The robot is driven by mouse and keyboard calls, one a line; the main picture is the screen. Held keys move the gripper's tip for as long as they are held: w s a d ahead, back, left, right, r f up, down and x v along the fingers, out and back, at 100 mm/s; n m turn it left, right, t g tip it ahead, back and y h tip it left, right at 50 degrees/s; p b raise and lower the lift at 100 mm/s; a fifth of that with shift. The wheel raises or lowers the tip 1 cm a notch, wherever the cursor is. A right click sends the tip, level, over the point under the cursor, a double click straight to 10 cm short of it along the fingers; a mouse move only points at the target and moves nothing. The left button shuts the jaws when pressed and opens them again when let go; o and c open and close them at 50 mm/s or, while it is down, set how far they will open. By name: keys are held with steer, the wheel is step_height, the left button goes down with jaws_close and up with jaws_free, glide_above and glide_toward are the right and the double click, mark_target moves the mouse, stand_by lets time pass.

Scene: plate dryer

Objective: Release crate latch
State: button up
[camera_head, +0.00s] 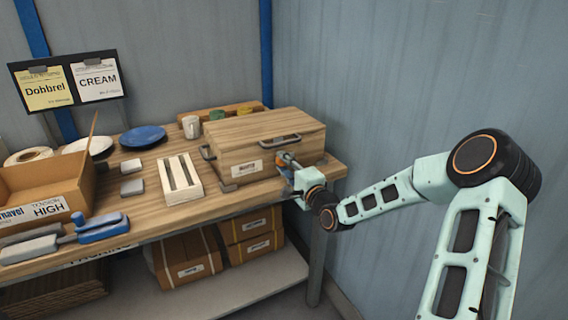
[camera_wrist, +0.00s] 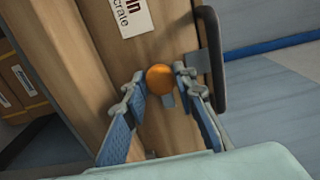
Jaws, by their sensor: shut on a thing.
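A wooden crate (camera_head: 262,135) with a label stands on the right end of the wooden table in the head view. Its labelled face (camera_wrist: 125,55) fills the middle of the wrist view. A round orange knob (camera_wrist: 159,80) is at that face, with small grey metal pieces beside it. I take it for the latch's knob; how it joins the latch is hidden. My gripper (camera_wrist: 157,84) has its two blue-and-grey fingers on either side of the knob, shut on it. In the head view my gripper (camera_head: 285,172) is at the crate's front right.
A dark handle (camera_wrist: 217,60) stands out close to the right finger. A slotted white rack (camera_head: 179,178), blue plate (camera_head: 143,136), white mug (camera_head: 190,126) and cardboard box (camera_head: 45,190) share the table. Boxes (camera_head: 187,258) lie on the shelf below. Floor right of the table looks clear.

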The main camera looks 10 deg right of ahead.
stand_by(0.3)
steer(key=o, duration=1.2)
steer(key=shift+c, duration=0.2)
steer(key=shift+s, duration=0.1)
steer(key=v, duration=1.1)
steer(key=shift+s, duration=0.35)
steer(key=shift+d, duration=0.1)
